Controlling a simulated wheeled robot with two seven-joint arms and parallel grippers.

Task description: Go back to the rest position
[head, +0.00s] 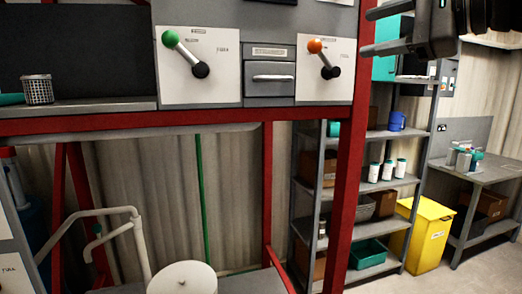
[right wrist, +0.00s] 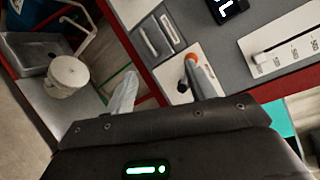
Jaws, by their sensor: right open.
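My right gripper (head: 372,30) is at the top right of the head view, open and empty, with its fingers pointing left. It is in the air to the right of the control panel (head: 276,35) and touches nothing that I can see. In the right wrist view its two fingers (right wrist: 163,82) stand apart, with the panel beyond them. The panel has a green-knobbed lever (head: 184,52) and an orange-knobbed lever (head: 323,57), both tilted up to the left. My left gripper is not in view.
A red frame (head: 348,150) carries the panel. A grey shelf rack (head: 385,183), a yellow bin (head: 424,235) and a workbench (head: 475,172) stand at the right. A mesh cup (head: 38,90) stands on the left ledge. A white round vessel (head: 183,278) is below.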

